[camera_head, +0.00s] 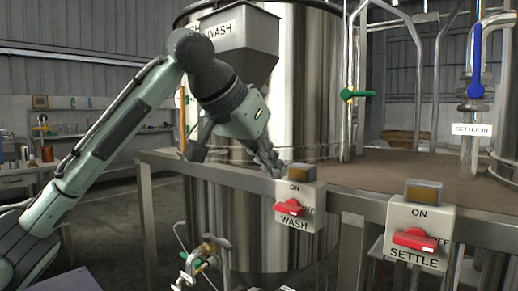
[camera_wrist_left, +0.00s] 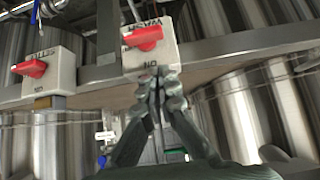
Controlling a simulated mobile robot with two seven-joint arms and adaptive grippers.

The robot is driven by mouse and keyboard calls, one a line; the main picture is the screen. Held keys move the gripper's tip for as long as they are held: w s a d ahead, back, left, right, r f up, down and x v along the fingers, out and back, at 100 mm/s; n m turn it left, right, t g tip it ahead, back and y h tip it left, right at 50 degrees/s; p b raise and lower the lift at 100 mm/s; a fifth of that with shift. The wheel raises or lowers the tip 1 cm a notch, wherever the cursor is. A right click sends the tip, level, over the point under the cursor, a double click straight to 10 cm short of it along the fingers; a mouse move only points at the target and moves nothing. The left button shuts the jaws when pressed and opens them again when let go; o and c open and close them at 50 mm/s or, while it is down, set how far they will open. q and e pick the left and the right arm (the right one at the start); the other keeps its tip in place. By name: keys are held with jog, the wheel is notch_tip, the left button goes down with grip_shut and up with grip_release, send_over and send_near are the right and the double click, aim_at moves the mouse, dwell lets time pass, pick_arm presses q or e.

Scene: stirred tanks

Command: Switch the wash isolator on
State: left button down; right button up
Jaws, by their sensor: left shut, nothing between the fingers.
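The wash isolator (camera_head: 306,222) is a pale box on the rail, marked ON at the top, OFF at the right and WASH below. Its red handle (camera_head: 288,207) lies about level, with its end towards OFF. An amber block (camera_head: 301,174) tops the box. My left gripper (camera_head: 275,171) is shut and empty by the box's upper left corner. The left wrist view shows the wash isolator (camera_wrist_left: 163,56) upside down, with its red handle (camera_wrist_left: 142,38). There my left gripper's fingertips (camera_wrist_left: 158,78) are together at the box's ON edge, apart from the handle; I cannot tell whether they touch the box.
A similar SETTLE box (camera_head: 415,233) with a red handle stands to the right on the same rail (camera_head: 345,203). A large steel tank (camera_head: 310,85) rises behind. A green-handled valve (camera_head: 357,94) and a blue-handled valve (camera_head: 476,62) are on pipes beyond. Space in front of the boxes looks free.

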aim_at(284, 203)
pick_arm(q)
jog(key=f, duration=0.4)
jog(key=shift+w+d, duration=0.15)
jog(key=shift+w, duration=0.15)
jog(key=shift+f, duration=0.4)
pick_arm(e)
jog(key=shift+s+d+r, duration=0.1)
jog(key=shift+s+r, duration=0.3)
jog(key=shift+r, duration=0.25)
jog(key=shift+f, duration=0.1)
